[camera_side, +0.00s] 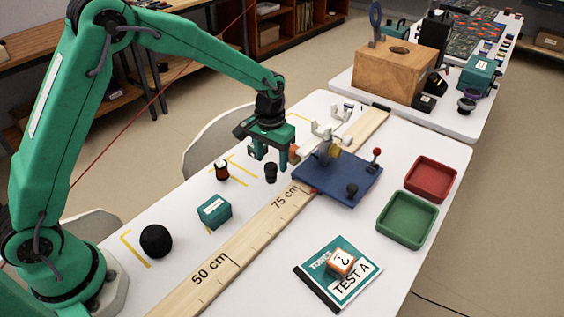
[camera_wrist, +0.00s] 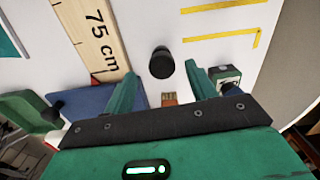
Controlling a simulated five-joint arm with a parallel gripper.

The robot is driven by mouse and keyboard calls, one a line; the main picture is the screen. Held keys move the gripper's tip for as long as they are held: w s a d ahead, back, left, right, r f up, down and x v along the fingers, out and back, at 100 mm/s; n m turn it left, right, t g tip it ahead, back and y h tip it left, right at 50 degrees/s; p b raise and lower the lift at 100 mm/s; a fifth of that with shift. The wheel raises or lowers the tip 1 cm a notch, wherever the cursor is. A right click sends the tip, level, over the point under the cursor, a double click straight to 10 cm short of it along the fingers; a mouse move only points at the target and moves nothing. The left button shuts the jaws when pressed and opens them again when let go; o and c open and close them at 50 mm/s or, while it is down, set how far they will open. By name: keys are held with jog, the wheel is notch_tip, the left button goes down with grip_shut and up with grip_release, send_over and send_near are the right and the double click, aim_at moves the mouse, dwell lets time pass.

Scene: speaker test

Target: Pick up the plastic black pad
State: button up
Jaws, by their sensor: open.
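No flat black pad stands out. The nearest match is a small black round piece (camera_side: 270,173) standing on the white table, just below my gripper (camera_side: 269,162). My gripper is open, fingers pointing down, with nothing between them that I can make out as held. In the wrist view, the black piece (camera_wrist: 161,62) shows as a round dark top beyond the gap between the green fingertips (camera_wrist: 161,70). It looks free of both fingers. A larger black round object (camera_side: 156,240) sits further toward the front left of the table.
A red-and-black piece (camera_side: 221,170) and a teal box (camera_side: 214,211) stand left of my gripper. A wooden ruler (camera_side: 240,245) crosses the table. A blue plate (camera_side: 325,185) with fittings lies right of my gripper. Green (camera_side: 408,220) and red (camera_side: 430,180) trays lie further right.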

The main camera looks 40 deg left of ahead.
aim_at(271, 165)
jog(key=shift+a+f, duration=0.15)
jog(key=shift+f, duration=2.45)
jog(key=c, duration=1.1)
jog(key=shift+r, duration=0.1)
jog(key=shift+r, duration=0.35)
notch_tip(271, 165, up, 3)
jog(key=s+d+r, duration=0.2)
jog(key=d, duration=0.1)
jog(key=s+d+r, duration=0.2)
jog(key=s+d, duration=0.1)
jog(key=s+d+r, duration=0.2)
jog(key=d+r, duration=0.1)
jog(key=shift+s+r, duration=0.1)
jog(key=shift+s, duration=0.2)
